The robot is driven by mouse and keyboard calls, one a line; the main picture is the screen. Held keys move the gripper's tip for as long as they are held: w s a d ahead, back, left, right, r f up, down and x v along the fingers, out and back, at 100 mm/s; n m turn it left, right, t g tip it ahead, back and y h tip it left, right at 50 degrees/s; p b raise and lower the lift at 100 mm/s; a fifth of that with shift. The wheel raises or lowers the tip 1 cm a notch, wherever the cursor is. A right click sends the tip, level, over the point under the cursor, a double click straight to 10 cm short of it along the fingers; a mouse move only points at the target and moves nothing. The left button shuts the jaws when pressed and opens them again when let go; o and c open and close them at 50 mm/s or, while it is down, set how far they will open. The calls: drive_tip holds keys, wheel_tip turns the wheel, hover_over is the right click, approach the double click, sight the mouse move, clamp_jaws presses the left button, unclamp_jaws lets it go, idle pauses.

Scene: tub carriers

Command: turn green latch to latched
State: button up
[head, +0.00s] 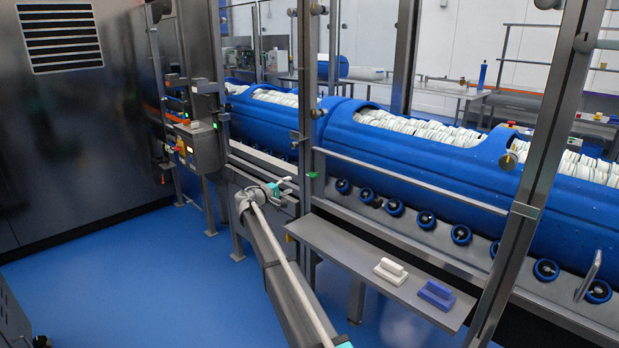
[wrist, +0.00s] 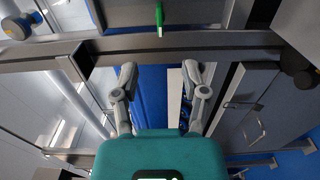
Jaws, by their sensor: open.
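The green latch (wrist: 159,18) shows at the top centre of the wrist view, as a narrow bar standing upright in the picture over a grey metal rail. In the head view a small green piece (head: 312,174) on the frame beside the post looks like the same latch; its setting is too small to tell there. My gripper (wrist: 159,72) is open and empty, its two grey fingers spread apart below the rail in the wrist view. The latch lies beyond the fingertips, apart from them. In the head view my gripper (head: 287,184) is just left of the post.
Metal posts and a rail (head: 410,180) stand before the blue tub carriers (head: 430,160). A grey shelf (head: 345,250) below holds a white block (head: 391,271) and a blue block (head: 436,293). A control box (head: 200,147) stands left.

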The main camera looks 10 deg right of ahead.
sight(310, 176)
drive_tip(key=x, duration=1.3)
drive_tip(key=shift+w+d, duration=0.1)
drive_tip(key=shift+d, duration=0.05)
clamp_jaws()
